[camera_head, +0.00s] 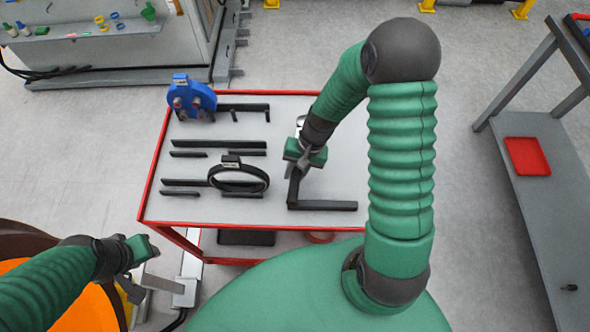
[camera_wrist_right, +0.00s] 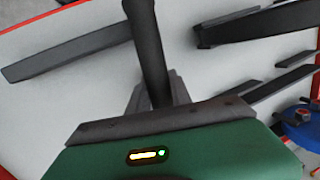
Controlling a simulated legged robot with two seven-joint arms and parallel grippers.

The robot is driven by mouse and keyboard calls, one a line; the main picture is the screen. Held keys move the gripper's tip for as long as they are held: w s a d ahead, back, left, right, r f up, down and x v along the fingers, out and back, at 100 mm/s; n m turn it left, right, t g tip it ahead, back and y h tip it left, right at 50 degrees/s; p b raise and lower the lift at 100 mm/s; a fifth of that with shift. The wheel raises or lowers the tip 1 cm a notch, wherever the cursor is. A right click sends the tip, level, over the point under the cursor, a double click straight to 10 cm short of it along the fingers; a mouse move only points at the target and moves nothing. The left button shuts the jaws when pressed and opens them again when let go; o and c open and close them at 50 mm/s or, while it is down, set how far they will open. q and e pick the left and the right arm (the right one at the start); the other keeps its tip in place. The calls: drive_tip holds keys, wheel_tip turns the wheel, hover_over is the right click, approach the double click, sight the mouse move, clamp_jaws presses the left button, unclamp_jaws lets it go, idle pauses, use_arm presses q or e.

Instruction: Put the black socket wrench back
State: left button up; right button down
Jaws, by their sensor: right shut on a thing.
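The black socket wrench (camera_head: 293,187) appears as a dark bar in my right gripper (camera_head: 304,164). In the right wrist view the wrench (camera_wrist_right: 147,45) runs up from between the jaws, which are shut on it. Its far end lies over or against a long black bar (camera_head: 328,206) on the cart top; I cannot tell whether they touch. That bar also shows in the right wrist view (camera_wrist_right: 70,52). The gripper hides the near end of the wrench. My left gripper (camera_head: 142,252) is low at the left, off the cart; its jaws are unclear.
The red-rimmed cart (camera_head: 170,214) has a light grey top. Several black bars (camera_head: 218,144) and a black ring-shaped tool (camera_head: 238,178) occupy its left half. A blue device (camera_head: 190,98) stands at the back left. A grey bench with a red tray (camera_head: 527,156) is at right.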

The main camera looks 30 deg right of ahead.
drive_tip(key=shift+w+d+f, duration=0.1)
drive_tip(key=shift+w+f, duration=0.2)
drive_tip(key=shift+f, duration=0.15)
drive_tip(key=shift+s, duration=0.2)
drive_tip(key=shift+f+b, duration=0.35)
drive_tip(key=shift+f, duration=0.05)
drive_tip(key=c, duration=1.2)
unclamp_jaws()
drive_tip(key=shift+o, duration=0.6)
drive_tip(key=shift+s+f, duration=0.1)
